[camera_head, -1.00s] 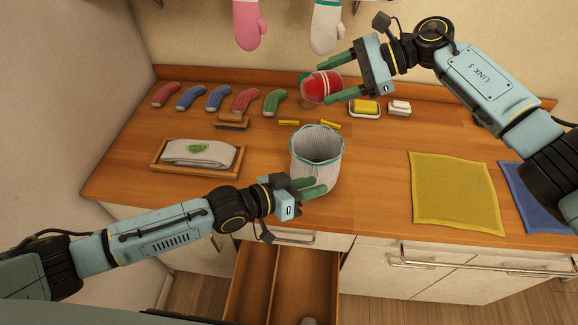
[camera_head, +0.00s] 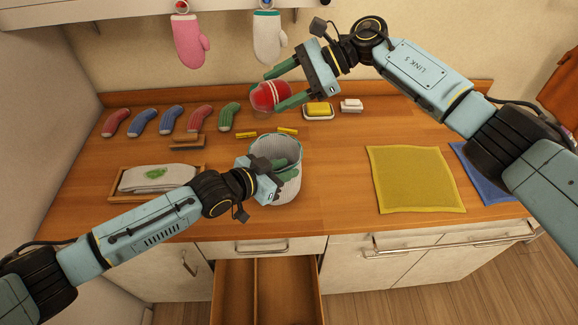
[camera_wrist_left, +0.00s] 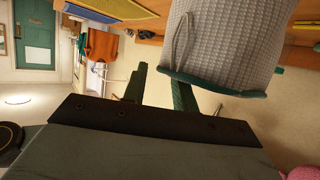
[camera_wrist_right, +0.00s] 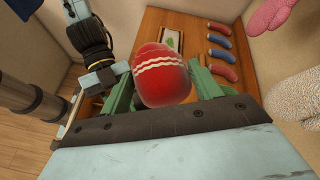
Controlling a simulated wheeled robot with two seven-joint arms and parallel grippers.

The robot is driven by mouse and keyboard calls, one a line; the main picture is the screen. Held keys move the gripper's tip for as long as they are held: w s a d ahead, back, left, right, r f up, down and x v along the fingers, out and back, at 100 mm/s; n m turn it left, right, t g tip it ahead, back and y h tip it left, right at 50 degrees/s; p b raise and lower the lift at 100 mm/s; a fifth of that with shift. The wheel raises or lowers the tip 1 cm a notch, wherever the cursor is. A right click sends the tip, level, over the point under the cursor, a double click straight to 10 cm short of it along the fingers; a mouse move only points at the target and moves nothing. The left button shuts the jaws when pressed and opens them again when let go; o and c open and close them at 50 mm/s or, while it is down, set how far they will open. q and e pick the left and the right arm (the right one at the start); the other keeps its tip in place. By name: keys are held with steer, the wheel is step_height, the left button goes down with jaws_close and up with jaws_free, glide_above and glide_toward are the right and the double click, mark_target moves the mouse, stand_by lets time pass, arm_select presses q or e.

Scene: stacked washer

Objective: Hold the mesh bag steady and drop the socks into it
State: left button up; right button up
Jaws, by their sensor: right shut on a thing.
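The mesh bag (camera_head: 287,190) is a light grey, open-topped bag with a teal rim, upright near the counter's front edge. My left gripper (camera_head: 281,166) is at the bag's near left side, level with its mouth. In the left wrist view its fingers (camera_wrist_left: 158,92) are apart with nothing visible between them, one beside the bag's rim (camera_wrist_left: 220,88). I cannot tell whether a finger is inside the bag. My right gripper (camera_head: 285,88) is shut on a red sock ball with white wavy stripes (camera_wrist_right: 162,78). This sock ball (camera_head: 266,97) is held above the counter, behind the bag in the head view.
Several loose socks (camera_head: 171,120) lie in a row at the back left. A wooden tray with a folded cloth (camera_head: 152,179) is at left. Yellow strips, a yellow sponge on a dish (camera_head: 318,110) and a yellow cloth (camera_head: 415,178) lie around. A drawer (camera_head: 285,290) is open below.

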arm_select(q)
steer(key=shift+x, duration=1.15)
